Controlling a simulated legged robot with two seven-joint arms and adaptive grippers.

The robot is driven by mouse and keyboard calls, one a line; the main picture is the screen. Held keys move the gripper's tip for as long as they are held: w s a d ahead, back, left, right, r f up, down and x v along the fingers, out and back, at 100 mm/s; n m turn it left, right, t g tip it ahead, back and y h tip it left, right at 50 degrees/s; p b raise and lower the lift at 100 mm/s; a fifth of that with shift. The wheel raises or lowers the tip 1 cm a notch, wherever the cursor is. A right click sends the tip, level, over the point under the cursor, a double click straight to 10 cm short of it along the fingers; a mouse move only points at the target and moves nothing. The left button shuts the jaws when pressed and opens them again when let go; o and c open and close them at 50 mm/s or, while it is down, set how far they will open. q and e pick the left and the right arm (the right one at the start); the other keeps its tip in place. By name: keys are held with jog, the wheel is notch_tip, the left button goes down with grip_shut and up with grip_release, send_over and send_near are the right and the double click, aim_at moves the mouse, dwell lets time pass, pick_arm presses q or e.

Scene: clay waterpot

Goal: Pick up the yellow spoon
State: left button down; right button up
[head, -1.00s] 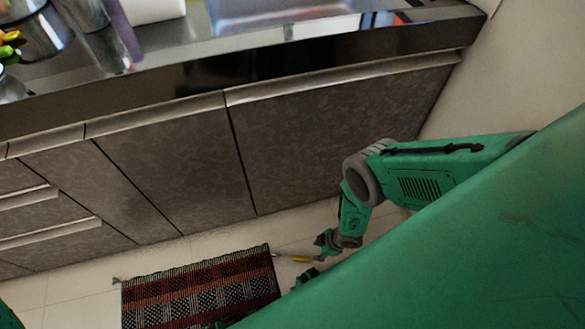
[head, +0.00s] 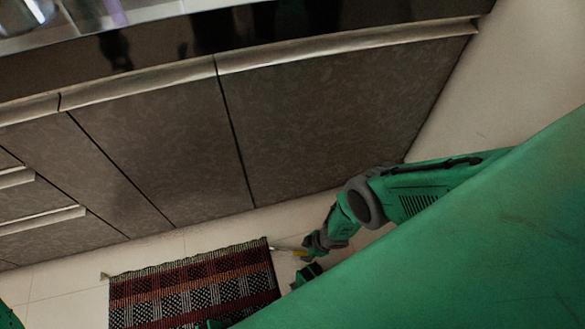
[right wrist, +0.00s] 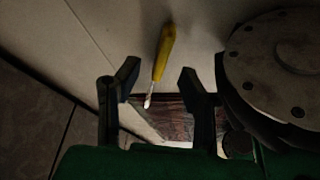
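A yellow spoon (right wrist: 164,50) lies on the pale floor. In the right wrist view its yellow handle points up and its pale metal end (right wrist: 147,101) points down. My right gripper (right wrist: 158,78) is open, with one dark finger on each side of the spoon in the picture. I cannot tell the gap in depth between them. In the head view the spoon (head: 287,249) is small, by the patterned rug's edge, and the right gripper (head: 308,252) is close to its right end. My left gripper does not clearly show.
A red and black woven rug (head: 195,285) lies left of the spoon. Dark cabinets (head: 180,140) with a counter stand behind, and a pale wall (head: 510,70) rises at the right. A strip of tiled floor (head: 150,252) is bare before the cabinets.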

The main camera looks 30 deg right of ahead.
aim_at(302, 253)
jog(key=b+x, duration=0.2)
jog(key=x, duration=0.1)
jog(key=shift+f, duration=0.15)
grip_shut()
